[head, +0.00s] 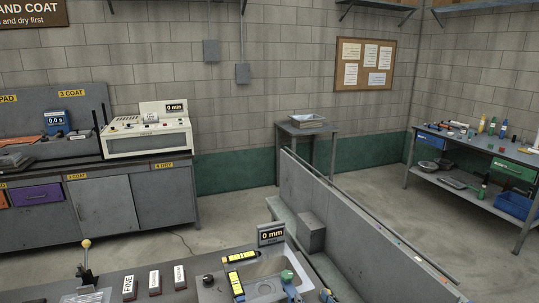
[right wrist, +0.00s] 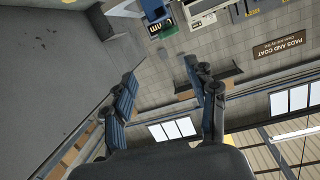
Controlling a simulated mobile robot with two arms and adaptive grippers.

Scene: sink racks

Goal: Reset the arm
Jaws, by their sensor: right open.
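My right gripper (right wrist: 160,72) is open in the right wrist view. Its two dark fingers with ribbed blue-grey pads stand apart, and nothing is between them. The room behind it appears upside down, with the PADS AND COAT sign (right wrist: 285,45) at the right. My left gripper is not in view.
A grey counter (head: 215,290) with a 0 mm display (head: 271,234) and small tools lies at the bottom. A low grey partition (head: 340,215) runs beside it. A cream machine (head: 147,137) stands on the left bench; a shelved table (head: 470,150) stands right. Floor shows between them.

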